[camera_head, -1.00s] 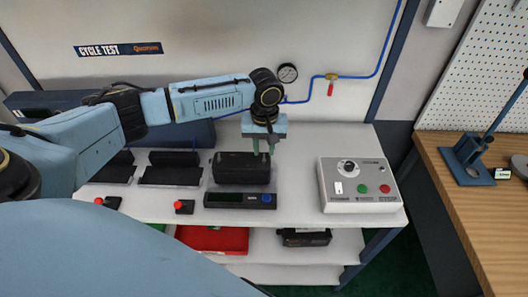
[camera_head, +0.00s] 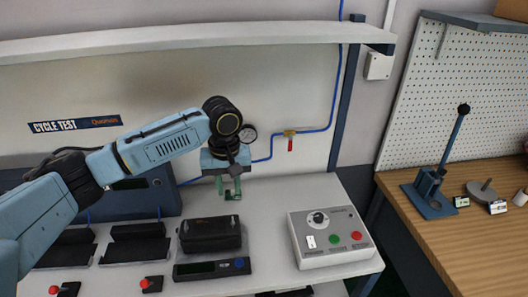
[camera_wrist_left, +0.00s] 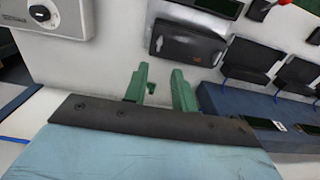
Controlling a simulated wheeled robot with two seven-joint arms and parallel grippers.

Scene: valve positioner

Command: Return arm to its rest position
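My left arm comes in from the left in the head view. Its gripper (camera_head: 229,190) hangs above the white bench, just behind and above a black box (camera_head: 210,233). The green fingers stand apart with nothing between them. The left wrist view also shows the open, empty fingers (camera_wrist_left: 157,88), with the black box (camera_wrist_left: 187,43) beyond their tips and apart from them. My right gripper is in neither view.
A control box (camera_head: 331,236) with a dial and buttons stands right of the black box. A dark display unit (camera_head: 210,269) lies in front. Black cradles (camera_head: 137,243) stand left. A wooden bench (camera_head: 450,235) is at right.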

